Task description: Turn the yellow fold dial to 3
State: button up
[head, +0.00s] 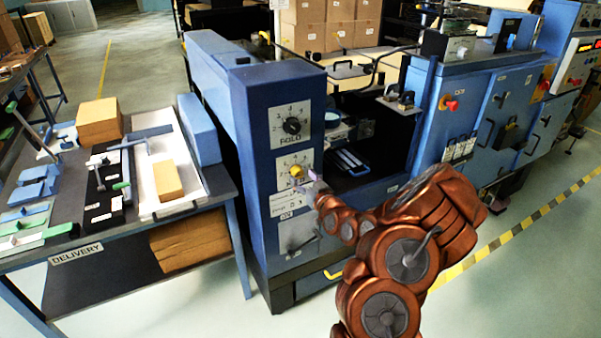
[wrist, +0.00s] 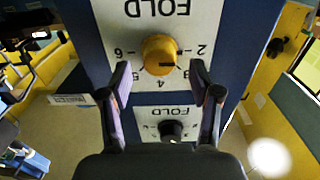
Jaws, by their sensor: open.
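The yellow fold dial (head: 296,172) is on a white scale plate on the front of the blue cabinet, below a black dial (head: 291,126). In the wrist view, which is upside down, the yellow dial (wrist: 158,50) is at upper centre with numbers around it. A dark mark shows on its lower right edge, on the side of the 2 and 3; its exact setting is unclear. My gripper (wrist: 160,73) is open, one finger to each side below the dial in the picture, with gaps to it. In the head view, my gripper (head: 314,184) is close beside the dial.
The black dial (wrist: 171,130) on its own FOLD plate shows between my fingers in the wrist view. Below the yellow dial are labels and a grey panel (head: 298,232). A delivery table (head: 228,186) with boxes stands left. Open floor lies in front.

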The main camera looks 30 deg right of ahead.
jog(key=shift+w+d+p, duration=0.15)
jog(key=shift+w+p, duration=0.15)
jog(key=shift+w, duration=1.05)
jog(key=c, duration=1.1)
jog(key=shift+f+b, duration=0.1)
jog(key=shift+b, duration=0.35)
